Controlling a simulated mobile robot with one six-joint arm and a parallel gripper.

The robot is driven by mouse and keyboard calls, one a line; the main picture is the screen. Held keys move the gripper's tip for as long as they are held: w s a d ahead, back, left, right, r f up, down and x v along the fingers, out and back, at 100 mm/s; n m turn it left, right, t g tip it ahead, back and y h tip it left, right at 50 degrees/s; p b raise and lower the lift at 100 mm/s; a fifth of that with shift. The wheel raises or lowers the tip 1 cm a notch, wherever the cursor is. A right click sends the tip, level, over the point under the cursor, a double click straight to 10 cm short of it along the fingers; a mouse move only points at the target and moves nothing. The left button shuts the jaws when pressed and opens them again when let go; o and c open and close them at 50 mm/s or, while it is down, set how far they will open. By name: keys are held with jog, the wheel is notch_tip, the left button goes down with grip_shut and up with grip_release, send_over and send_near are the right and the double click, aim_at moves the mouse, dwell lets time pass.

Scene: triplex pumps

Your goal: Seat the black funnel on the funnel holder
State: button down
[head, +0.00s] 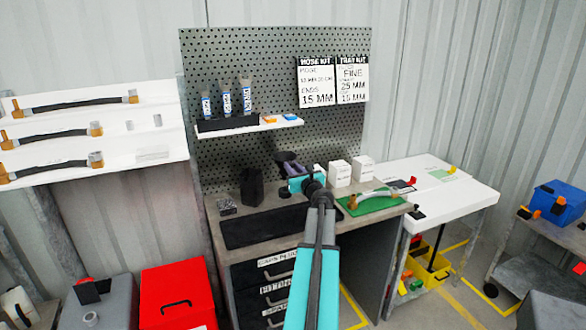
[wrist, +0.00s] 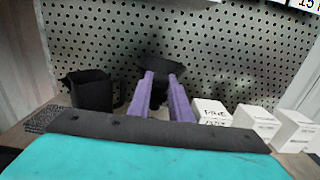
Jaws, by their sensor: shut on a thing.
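My gripper (wrist: 160,78) has two purple fingers and is shut on the black funnel (wrist: 157,67). The funnel's wide dark part shows beyond the fingertips and a narrower dark part lies between the fingers. In the head view my gripper (head: 294,168) is above the back of the workbench, with the dark funnel (head: 286,156) at its tip. A black, open-topped angular piece (head: 252,187) stands on the bench to the left, apart from the funnel. It also shows in the wrist view (wrist: 91,92). I cannot tell whether it is the funnel holder.
White boxes (head: 340,173) stand right of my gripper. A green mat (head: 367,205) with a hose lies at the bench's right. A dark mat (head: 262,226) covers the front left. A white shelf (head: 262,129) with tubes is on the pegboard (head: 275,65) behind.

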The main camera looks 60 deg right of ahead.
jog(key=shift+f+b, duration=1.55)
jog(key=shift+f, duration=0.45)
jog(key=shift+b, duration=0.35)
dwell(1.0)
jog(key=shift+f+b, duration=1.85)
jog(key=shift+f, duration=0.15)
dwell(0.5)
jog(key=c, duration=1.5)
grip_release()
jog(key=shift+c, duration=0.2)
jog(key=shift+s+a, duration=0.1)
jog(key=shift+s, duration=0.1)
jog(key=shift+b+v, duration=0.65)
jog(key=shift+v, duration=6.05)
